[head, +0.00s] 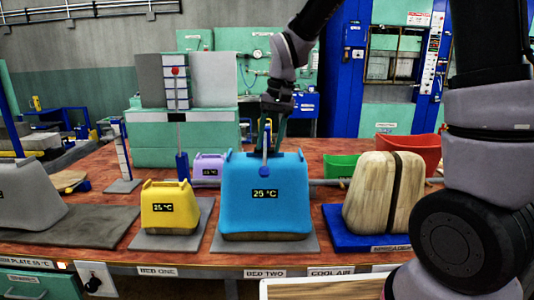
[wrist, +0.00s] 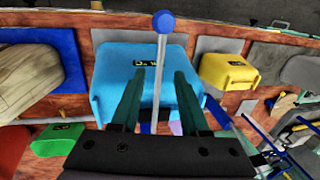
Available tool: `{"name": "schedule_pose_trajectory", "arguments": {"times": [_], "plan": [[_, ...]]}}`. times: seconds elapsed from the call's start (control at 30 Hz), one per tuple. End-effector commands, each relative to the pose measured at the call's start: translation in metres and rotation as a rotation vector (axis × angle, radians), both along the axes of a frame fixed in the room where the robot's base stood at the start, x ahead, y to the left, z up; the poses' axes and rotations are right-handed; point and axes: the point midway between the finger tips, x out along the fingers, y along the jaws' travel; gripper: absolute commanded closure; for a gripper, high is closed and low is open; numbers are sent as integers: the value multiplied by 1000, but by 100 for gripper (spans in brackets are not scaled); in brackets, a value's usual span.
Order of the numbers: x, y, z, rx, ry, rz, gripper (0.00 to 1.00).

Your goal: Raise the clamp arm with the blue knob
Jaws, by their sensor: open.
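The blue knob (head: 264,172) is a small ball in front of the upper face of the large blue block. In the wrist view the blue knob (wrist: 163,21) sits at the far end of a thin grey clamp arm (wrist: 160,60). This arm lies lowered across the top of the blue block (wrist: 110,78). My gripper (head: 268,135) is above and behind the block's top. In the wrist view its two green fingers (wrist: 159,74) are open, one on each side of the clamp arm, with visible gaps. The clamp arm's hinge is hidden behind my gripper.
A yellow block (head: 170,207) stands left of the blue block, and a wooden block (head: 372,195) stands right on a blue plate. A red knob (head: 175,71) tops an upright rod at the back left.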

Motion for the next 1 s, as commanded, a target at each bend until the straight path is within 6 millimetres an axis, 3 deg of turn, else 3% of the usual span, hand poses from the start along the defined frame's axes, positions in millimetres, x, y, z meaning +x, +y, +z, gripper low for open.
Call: {"name": "schedule_pose_trajectory", "arguments": {"times": [0.2, 0.57, 0.6, 0.7, 1.0], "plan": [[0, 6, -28, -1, 2, 0, 55], [0, 7, -35, 0, -1, 0, 55], [0, 7, -35, 0, -1, 0, 59], [0, 7, -35, 0, -1, 0, 97], [0, 7, -34, 0, -1, 0, 100]]}}
